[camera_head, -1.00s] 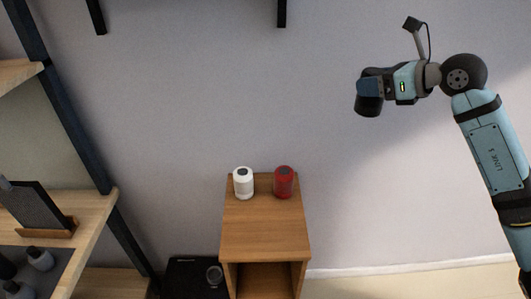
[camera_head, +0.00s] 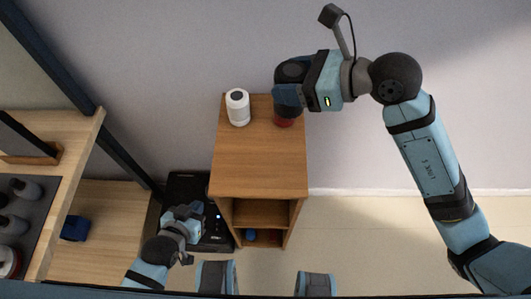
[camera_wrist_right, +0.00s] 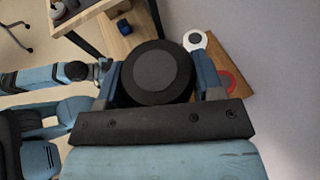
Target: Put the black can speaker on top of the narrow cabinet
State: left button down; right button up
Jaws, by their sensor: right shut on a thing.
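The narrow cabinet (camera_head: 258,165) is wooden, with a flat top and open shelves below. My right gripper (camera_head: 288,95) is shut on the black can speaker (camera_head: 291,71), above the back right of the cabinet top. The right wrist view shows the round dark top of the speaker (camera_wrist_right: 157,72) between the two fingers. The speaker appears raised above the cabinet, over or near the red can. My left gripper (camera_head: 190,212) is low, left of the cabinet; its fingers are too small to read.
A white can speaker (camera_head: 237,107) stands at the cabinet's back left. A red can speaker (camera_head: 284,121) stands at the back right, partly hidden by my right gripper. The cabinet's front top is bare. A wooden shelf unit (camera_head: 88,140) stands left; a black box (camera_head: 185,187) is beside the cabinet.

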jog(key=s+a+n+g, duration=0.1)
jog(key=s+a, duration=0.4)
jog(key=a, duration=0.1)
pick_arm(q)
jog(key=shift+d+f+b, duration=0.25)
jog(key=shift+f+b, duration=0.55)
jog(key=shift+b, duration=0.1)
pick_arm(e)
jog(key=shift+y, duration=0.3)
jog(key=shift+w+d+f, duration=0.1)
jog(key=shift+w+f, duration=0.05)
jog(key=shift+f, duration=9.55)
jog(key=shift+f, duration=0.1)
pick_arm(q)
jog(key=shift+a, duration=0.1)
pick_arm(e)
jog(key=o, duration=1.1)
